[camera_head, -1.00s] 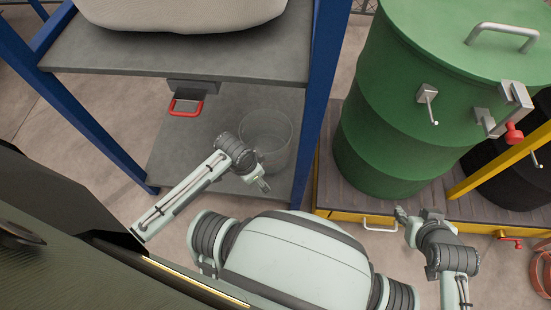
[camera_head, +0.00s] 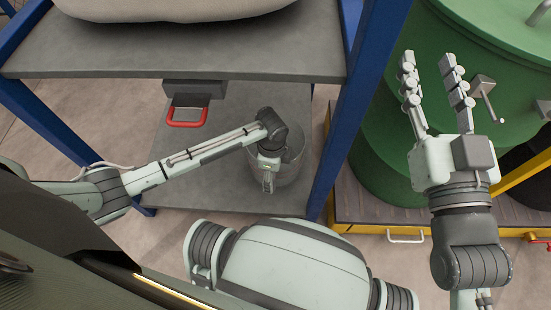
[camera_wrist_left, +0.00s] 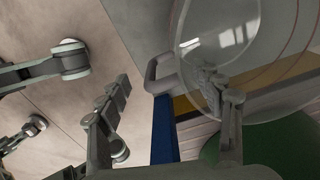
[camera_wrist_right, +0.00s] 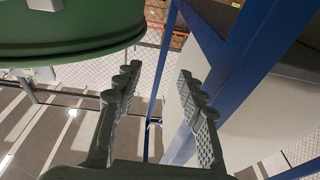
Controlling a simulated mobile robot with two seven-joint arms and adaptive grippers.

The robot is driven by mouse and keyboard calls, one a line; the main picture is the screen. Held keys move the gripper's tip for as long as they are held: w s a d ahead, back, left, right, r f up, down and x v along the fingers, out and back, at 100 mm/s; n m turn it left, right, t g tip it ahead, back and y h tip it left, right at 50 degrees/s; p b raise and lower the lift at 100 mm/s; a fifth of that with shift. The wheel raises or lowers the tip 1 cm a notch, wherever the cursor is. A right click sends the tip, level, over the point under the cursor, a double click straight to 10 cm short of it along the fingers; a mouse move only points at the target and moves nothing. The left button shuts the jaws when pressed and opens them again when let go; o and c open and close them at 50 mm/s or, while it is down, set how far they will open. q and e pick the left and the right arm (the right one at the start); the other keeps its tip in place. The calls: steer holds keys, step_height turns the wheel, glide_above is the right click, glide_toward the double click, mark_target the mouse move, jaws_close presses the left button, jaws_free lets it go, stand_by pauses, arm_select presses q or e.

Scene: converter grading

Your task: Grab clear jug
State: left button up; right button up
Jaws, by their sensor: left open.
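The clear jug (camera_head: 294,162) stands on the lower grey shelf, near the blue post, partly hidden by my left wrist in the head view. In the left wrist view the jug (camera_wrist_left: 258,55) is close and large, with its handle (camera_wrist_left: 153,76) on its left side. My left gripper (camera_head: 267,185) is at the jug's near side; the left wrist view shows its fingers (camera_wrist_left: 165,108) spread, with the handle between and beyond them. The right finger overlaps the jug; I cannot tell whether it touches. My right gripper (camera_head: 432,68) is open and empty, raised before the green drum.
The upper shelf (camera_head: 200,62) bears a pale sack (camera_head: 190,8) above the jug. A blue post (camera_head: 352,110) stands right of the jug. A red handle (camera_head: 187,118) hangs under the upper shelf. The green drum (camera_head: 385,150) stands on a yellow-edged platform (camera_head: 365,222).

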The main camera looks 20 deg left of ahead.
arm_select(q)
steer(key=shift+d+f, duration=0.1)
steer(key=shift+f, duration=0.55)
steer(key=f+b, duration=0.1)
steer(key=f, duration=0.1)
steer(key=f+b, duration=0.1)
steer(key=f, duration=0.1)
steer(key=shift+w+d, duration=0.15)
steer(key=shift+w, duration=0.05)
steer(key=shift+f, duration=0.3)
jaws_close()
arm_select(e)
step_height(320, 180, up, 7)
steer(key=s+t+y, duration=0.1)
steer(key=s+t, duration=0.1)
steer(key=t, duration=0.2)
steer(key=shift+s+f, duration=0.2)
arm_select(q)
steer(key=shift+r, duration=0.15)
arm_select(e)
steer(key=shift+d, duration=0.1)
